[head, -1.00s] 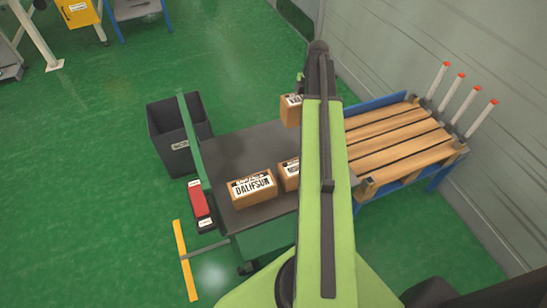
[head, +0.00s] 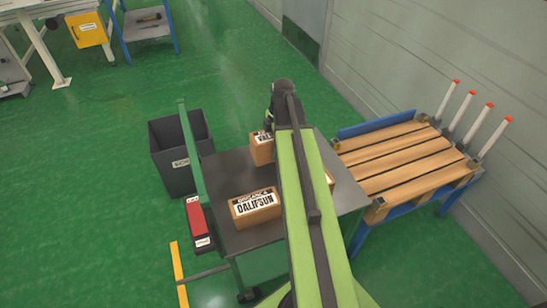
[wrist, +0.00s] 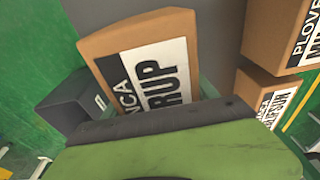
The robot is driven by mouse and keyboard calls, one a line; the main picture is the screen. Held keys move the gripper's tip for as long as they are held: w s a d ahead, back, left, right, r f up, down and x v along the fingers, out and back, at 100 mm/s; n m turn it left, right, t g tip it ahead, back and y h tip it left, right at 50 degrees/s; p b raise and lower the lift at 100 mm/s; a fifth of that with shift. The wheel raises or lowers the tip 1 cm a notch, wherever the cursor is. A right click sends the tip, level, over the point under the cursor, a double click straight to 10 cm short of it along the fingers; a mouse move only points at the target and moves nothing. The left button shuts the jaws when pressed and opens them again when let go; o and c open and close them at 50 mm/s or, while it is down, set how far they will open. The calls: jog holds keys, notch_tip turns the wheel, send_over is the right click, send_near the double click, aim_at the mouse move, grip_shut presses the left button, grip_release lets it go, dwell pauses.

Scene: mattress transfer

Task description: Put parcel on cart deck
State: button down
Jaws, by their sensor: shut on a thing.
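My gripper (head: 270,124) is shut on a brown cardboard parcel (head: 260,153) with a black-and-white label. The parcel is over the far part of the dark grey cart deck (head: 225,172). I cannot tell whether it touches the deck. In the wrist view the held parcel (wrist: 112,45) is tilted in front of the gripper, its lower part hidden. A parcel labelled DALIFSUN (head: 256,207) stands on the deck nearer to me. Another parcel (head: 329,179) is mostly hidden behind my green arm.
A dark bin (head: 173,160) stands left of the cart, beyond its green handle (head: 194,160). A red box (head: 198,218) sits at the cart's left side. A wooden pallet (head: 405,165) on a blue stand, with several white posts, is at the right by the wall.

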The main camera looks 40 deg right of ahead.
notch_tip(320, 180, down, 4)
jog(key=b, duration=0.4)
jog(key=shift+f, duration=0.2)
jog(key=shift+r, duration=0.25)
jog(key=shift+f, duration=0.2)
jog(key=shift+c, duration=1.2)
grip_release()
jog(key=shift+r, duration=0.1)
jog(key=r+p, duration=0.4)
jog(key=d+r+p, duration=0.1)
jog(key=r+p, duration=0.7)
jog(key=shift+s+d+r, duration=0.2)
jog(key=shift+d, duration=0.2)
jog(key=shift+f, duration=0.1)
jog(key=shift+s+f, duration=0.1)
